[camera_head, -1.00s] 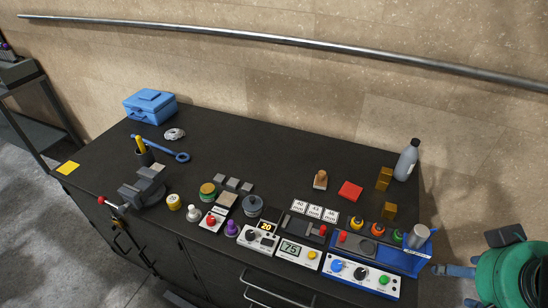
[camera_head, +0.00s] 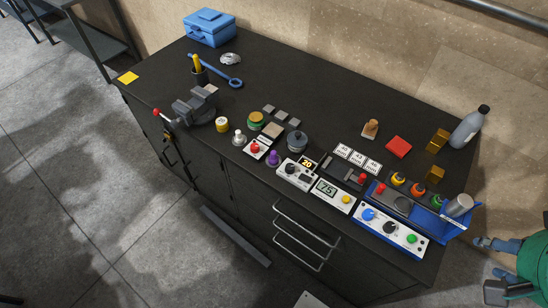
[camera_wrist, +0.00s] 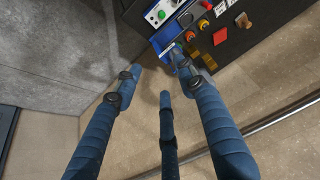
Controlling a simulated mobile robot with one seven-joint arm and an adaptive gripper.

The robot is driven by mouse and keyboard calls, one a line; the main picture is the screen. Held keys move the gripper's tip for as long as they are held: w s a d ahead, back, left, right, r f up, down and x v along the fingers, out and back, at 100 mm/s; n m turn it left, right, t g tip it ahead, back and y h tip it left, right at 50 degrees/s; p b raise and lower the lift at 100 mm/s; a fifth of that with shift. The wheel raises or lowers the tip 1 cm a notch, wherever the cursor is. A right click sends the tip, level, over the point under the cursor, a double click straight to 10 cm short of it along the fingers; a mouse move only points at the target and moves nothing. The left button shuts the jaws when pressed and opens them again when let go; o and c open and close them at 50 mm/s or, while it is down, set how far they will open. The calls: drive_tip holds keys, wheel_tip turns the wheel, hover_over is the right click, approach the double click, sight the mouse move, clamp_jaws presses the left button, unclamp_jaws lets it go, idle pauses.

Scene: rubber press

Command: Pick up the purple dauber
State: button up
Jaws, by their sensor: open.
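The purple dauber (camera_head: 273,158) stands upright at the front edge of the dark bench (camera_head: 310,95) in the head view, between a small red-knobbed device (camera_head: 254,149) and a white dial box (camera_head: 296,174). Nothing holds it. I cannot make it out in the wrist view. My gripper (camera_head: 486,264) is partly in view at the lower right of the head view, beyond the bench's right end and far from the dauber. In the wrist view my gripper (camera_wrist: 158,72) has its blue fingers spread, with nothing between them.
A blue control panel (camera_head: 390,228) and grey bottle (camera_head: 470,127) stand at the bench's right end. A dark pot (camera_head: 297,141) and white-topped stamp (camera_head: 239,137) are near the dauber. A vise (camera_head: 194,108) sits at left. Open floor (camera_head: 90,200) lies in front.

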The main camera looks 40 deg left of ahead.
drive_tip(key=shift+c, duration=0.5)
drive_tip(key=shift+w+a+r, duration=0.1)
drive_tip(key=w+a+f+n+g+y+p, duration=0.1)
drive_tip(key=w+a+n+g, duration=0.1)
drive_tip(key=w+a, duration=0.9)
drive_tip(key=w+a+f+n+g+p, duration=0.1)
drive_tip(key=w+a+n, duration=0.2)
drive_tip(key=w+a, duration=0.85)
drive_tip(key=s+a+f+n+g, duration=0.1)
drive_tip(key=a+f, duration=0.5)
drive_tip(key=a, duration=0.6)
drive_tip(key=s+a+f+n+p, duration=0.1)
drive_tip(key=s+a+f, duration=0.3)
drive_tip(key=a+f, duration=0.3)
drive_tip(key=s+a+f+n+g+h+p, duration=0.1)
drive_tip(key=a+f, duration=0.5)
drive_tip(key=a, duration=1)
drive_tip(key=shift+s+a+f+n+g, duration=0.3)
drive_tip(key=shift+s+a+f+n, duration=0.15)
drive_tip(key=shift+s, duration=0.35)
drive_tip(key=shift+d, duration=0.15)
